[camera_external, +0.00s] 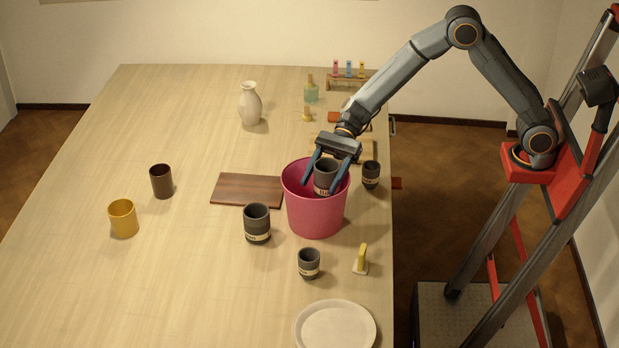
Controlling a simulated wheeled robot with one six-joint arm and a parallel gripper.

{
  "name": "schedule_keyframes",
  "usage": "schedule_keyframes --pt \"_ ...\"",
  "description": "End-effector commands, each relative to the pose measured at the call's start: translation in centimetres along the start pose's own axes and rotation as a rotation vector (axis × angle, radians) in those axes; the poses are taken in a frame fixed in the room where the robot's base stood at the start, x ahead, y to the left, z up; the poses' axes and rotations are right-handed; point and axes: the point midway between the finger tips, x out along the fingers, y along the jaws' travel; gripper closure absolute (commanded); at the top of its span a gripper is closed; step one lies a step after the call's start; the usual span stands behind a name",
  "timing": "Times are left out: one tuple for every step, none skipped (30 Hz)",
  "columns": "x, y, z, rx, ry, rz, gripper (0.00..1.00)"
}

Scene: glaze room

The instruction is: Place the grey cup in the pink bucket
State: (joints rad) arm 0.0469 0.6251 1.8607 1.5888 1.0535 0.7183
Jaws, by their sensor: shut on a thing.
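The pink bucket (315,217) stands upright on the table near its right side. My gripper (324,180) points down over the bucket's mouth and is shut on a grey cup (326,174). The held cup is upright, with a pale band low on its side. Its lower part is inside the bucket's opening, behind the front rim; I cannot tell whether it touches the bottom. Other grey cups stand on the table: a larger one (257,222) left of the bucket, one (309,262) in front, and a small one (370,174) to the right.
A wooden board (246,190) lies left of the bucket. A brown cup (161,181) and a yellow cup (123,218) stand farther left. A white vase (250,104) stands behind. A yellow-handled tool (361,258) and a white plate (335,328) are in front. The table's left side is mostly clear.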

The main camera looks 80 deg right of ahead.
Motion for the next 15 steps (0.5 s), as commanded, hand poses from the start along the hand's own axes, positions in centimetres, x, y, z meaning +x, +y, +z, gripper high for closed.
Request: schedule_keyframes --pt "0.1 0.0 -0.2 0.0 0.0 0.0 0.75" --pt "0.1 0.0 -0.3 0.0 0.0 0.0 0.75" --pt "0.2 0.0 -0.4 0.0 0.0 0.0 0.75" --pt "0.2 0.0 -0.5 0.0 0.0 0.0 0.75" --pt "0.2 0.0 -0.5 0.0 0.0 0.0 0.75" --pt "0.3 0.0 -0.7 0.0 0.0 0.0 0.75" --pt "0.3 0.0 -0.8 0.0 0.001 0.0 0.75" --pt "0.3 0.0 -0.9 0.0 0.001 0.0 0.75" --pt "0.4 0.0 -1.0 0.001 0.002 0.001 0.75" --pt "0.4 0.0 -1.1 0.001 0.002 0.001 0.75" --pt "0.5 0.0 -1.2 0.001 0.002 0.001 0.75" --pt "0.5 0.1 -1.2 0.001 0.002 0.001 0.75" --pt "0.5 0.1 -1.2 0.001 0.003 0.001 0.75" --pt "0.5 0.1 -1.2 0.002 0.004 0.001 0.4" --pt "0.5 0.1 -1.2 0.002 0.004 0.002 0.33"
